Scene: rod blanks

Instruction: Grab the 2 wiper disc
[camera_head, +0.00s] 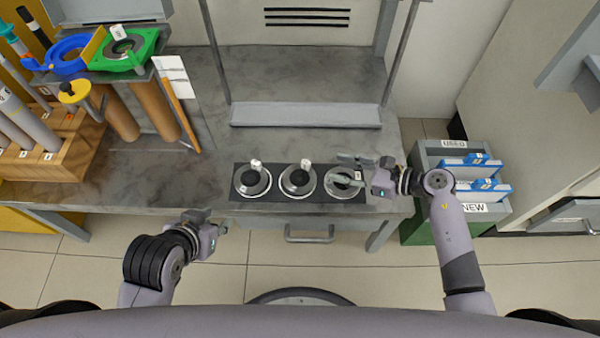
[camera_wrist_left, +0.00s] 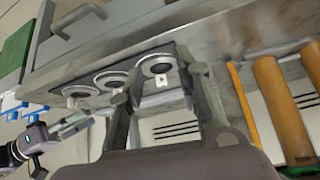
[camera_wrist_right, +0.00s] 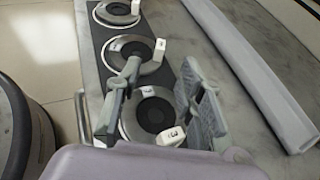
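Three round metal discs with dark centres and white tags stand in a row on a black plate (camera_head: 322,192) on the grey table: left disc (camera_head: 252,181), middle disc (camera_head: 297,182), right disc (camera_head: 344,184). The right disc's tag (camera_wrist_right: 172,136) seems to read 3; the other tags are too small to read, so I cannot confirm which is 2. My right gripper (camera_head: 349,170) is open and empty above the right disc, its fingers on either side of it in the right wrist view. My left gripper (camera_head: 213,222) is open and empty before the table's front edge.
A bin (camera_head: 421,157) marked USED and NEW holds blue-and-white items at the right. A wooden rack (camera_head: 62,152) with rods, brown cylinders and a green holder (camera_head: 128,57) crowd the left. A grey ledge (camera_head: 305,114) runs behind the discs.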

